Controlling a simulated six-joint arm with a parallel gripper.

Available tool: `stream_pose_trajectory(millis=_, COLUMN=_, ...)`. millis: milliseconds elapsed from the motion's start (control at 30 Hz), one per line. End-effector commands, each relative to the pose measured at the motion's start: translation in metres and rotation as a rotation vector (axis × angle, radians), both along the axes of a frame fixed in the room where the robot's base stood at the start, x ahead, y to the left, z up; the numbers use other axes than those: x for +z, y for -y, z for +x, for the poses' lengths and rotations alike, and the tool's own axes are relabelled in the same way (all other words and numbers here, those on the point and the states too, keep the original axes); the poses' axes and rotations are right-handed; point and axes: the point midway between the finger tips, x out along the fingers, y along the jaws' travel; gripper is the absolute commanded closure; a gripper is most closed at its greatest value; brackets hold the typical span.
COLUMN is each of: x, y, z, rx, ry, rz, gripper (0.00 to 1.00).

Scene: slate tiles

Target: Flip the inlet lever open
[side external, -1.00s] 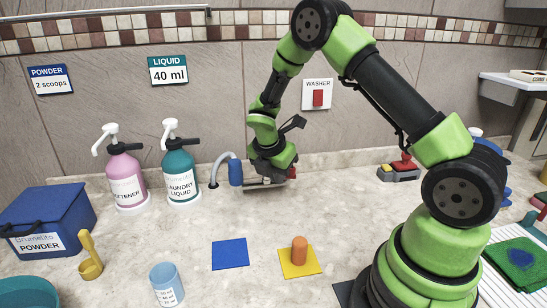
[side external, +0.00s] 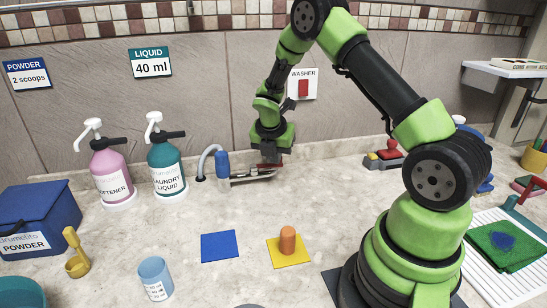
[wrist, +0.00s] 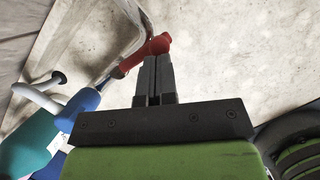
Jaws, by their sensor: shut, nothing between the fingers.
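The inlet lever has a red handle (wrist: 152,47), seen in the wrist view just beyond my fingertips. In the side view the red handle (side external: 268,165) shows at the right end of a metal pipe (side external: 248,176), partly hidden by my gripper. My gripper (wrist: 158,60) is shut and empty, its two dark fingers side by side. Its tips are at or very near the red handle; I cannot tell if they touch. In the side view my gripper (side external: 270,156) points down over the pipe's right end.
A blue-sleeved grey hose (side external: 222,165) joins the pipe at left. The teal laundry liquid bottle (side external: 167,167) and pink softener bottle (side external: 111,173) stand further left. A yellow square (side external: 288,258) with an orange peg and a blue square (side external: 219,246) lie in front. The counter between is clear.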

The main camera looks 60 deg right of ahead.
Motion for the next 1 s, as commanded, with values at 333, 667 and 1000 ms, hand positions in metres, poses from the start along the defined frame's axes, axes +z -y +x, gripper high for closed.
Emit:
stream_pose_trajectory(millis=333, x=-0.001, y=0.002, z=0.000, rx=-0.005, ry=-0.003, rz=0.001, gripper=1.00)
stream_pose_trajectory(millis=667, x=-0.001, y=-0.009, z=0.000, rx=-0.004, ry=-0.003, rz=0.001, gripper=1.00)
stream_pose_trajectory(millis=1000, x=0.001, y=-0.027, z=-0.002, rx=-0.001, ry=-0.003, rz=0.001, gripper=1.00)
